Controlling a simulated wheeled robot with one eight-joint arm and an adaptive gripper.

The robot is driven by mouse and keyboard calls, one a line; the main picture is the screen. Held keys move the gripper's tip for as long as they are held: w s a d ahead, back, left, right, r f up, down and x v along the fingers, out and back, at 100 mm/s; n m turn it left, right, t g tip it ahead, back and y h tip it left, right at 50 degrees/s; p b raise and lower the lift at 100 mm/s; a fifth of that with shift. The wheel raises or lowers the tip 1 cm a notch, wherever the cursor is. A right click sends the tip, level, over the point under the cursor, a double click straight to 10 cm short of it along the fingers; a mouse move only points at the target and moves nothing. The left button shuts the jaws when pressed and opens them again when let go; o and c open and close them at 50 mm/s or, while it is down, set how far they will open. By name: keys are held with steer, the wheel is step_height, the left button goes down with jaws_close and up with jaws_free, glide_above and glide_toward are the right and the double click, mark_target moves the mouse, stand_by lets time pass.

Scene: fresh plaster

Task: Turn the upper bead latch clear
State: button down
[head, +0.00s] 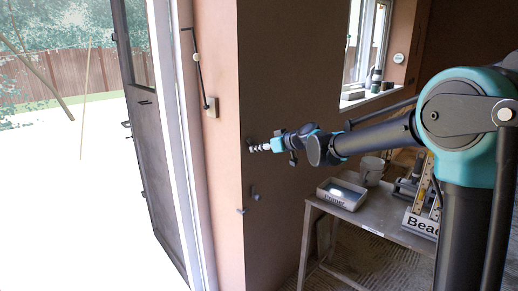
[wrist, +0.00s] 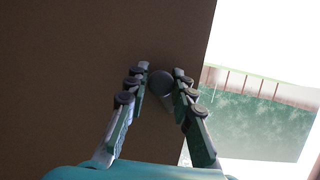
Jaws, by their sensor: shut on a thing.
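The upper bead latch (head: 250,143) is a small dark piece on the brown wall close to its left corner, mostly hidden by my fingertips in the head view. In the wrist view its rounded grey end (wrist: 161,84) sits between the fingers. My gripper (head: 258,148) reaches in from the right and is shut on this latch. In the wrist view my gripper (wrist: 160,80) has one finger on each side of it. The exact angle of the latch is hard to tell.
Lower on the wall are another small dark latch (head: 255,192) and a dark peg (head: 240,211). A grey table (head: 390,231) below my arm holds a Primer tray (head: 342,193), a bucket (head: 372,171) and a box marked "Bea" (head: 420,225). An open door (head: 150,130) stands left.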

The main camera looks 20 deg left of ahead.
steer(key=m+g+y, duration=0.1)
steer(key=m, duration=0.2)
steer(key=shift+r+g, duration=0.1)
steer(key=shift+g, duration=0.3)
steer(key=m+g+y, duration=0.1)
steer(key=m, duration=0.2)
steer(key=shift+w, duration=0.1)
steer(key=shift+g+y, duration=0.3)
steer(key=c, duration=1.3)
jaws_free()
steer(key=v, duration=1.2)
